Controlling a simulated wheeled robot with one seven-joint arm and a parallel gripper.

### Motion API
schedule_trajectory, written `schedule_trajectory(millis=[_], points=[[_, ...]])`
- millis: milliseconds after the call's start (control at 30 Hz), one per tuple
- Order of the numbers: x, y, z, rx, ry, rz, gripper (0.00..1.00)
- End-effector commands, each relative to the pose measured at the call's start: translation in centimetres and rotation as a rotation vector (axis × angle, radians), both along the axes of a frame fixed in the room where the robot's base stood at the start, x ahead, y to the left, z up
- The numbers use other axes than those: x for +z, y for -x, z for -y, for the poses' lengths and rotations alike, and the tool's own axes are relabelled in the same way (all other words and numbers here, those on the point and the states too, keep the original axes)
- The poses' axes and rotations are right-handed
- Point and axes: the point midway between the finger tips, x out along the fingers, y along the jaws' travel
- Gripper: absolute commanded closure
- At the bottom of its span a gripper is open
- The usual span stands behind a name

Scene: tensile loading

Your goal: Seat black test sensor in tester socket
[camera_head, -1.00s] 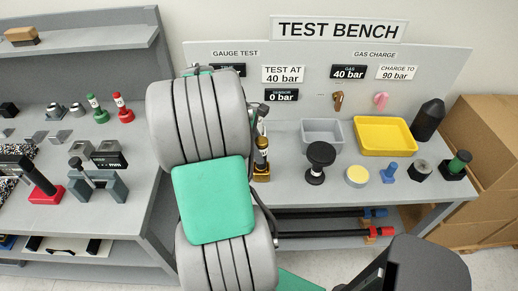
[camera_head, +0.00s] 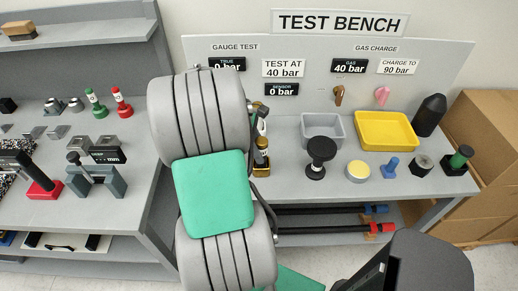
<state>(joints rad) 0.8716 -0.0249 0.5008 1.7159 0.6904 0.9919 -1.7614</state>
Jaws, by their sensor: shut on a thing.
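My arm fills the middle of the head view and hides most of my gripper (camera_head: 259,108); only a small dark part shows at the arm's right edge, and the fingertips cannot be made out. A dark piece with a pale gold band, apparently the black test sensor (camera_head: 259,125), shows just below it, held upright. Directly under it, a brass-coloured fitting with a white label (camera_head: 262,146) stands on a gold base (camera_head: 261,168) on the bench, apparently the tester socket. Whether the sensor touches the fitting cannot be told.
A grey tray (camera_head: 309,137) and a yellow tray (camera_head: 360,145) stand right of the socket. A black knobbed tool (camera_head: 318,165), a yellow-topped disc (camera_head: 358,172) and a blue bolt (camera_head: 390,168) stand in front. The sensor display (camera_head: 281,89) reads 0 bar.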

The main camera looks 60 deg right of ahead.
Motion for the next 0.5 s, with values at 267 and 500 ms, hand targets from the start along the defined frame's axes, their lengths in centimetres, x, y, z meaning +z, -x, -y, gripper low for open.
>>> schedule_trajectory(millis=[267, 500], points=[[-0.74, 0.02, 0.01, -0.001, 0.000, 0.000, 1.00], [-1.10, 0.00, 0.03, -0.001, 0.001, 0.000, 0.60]])
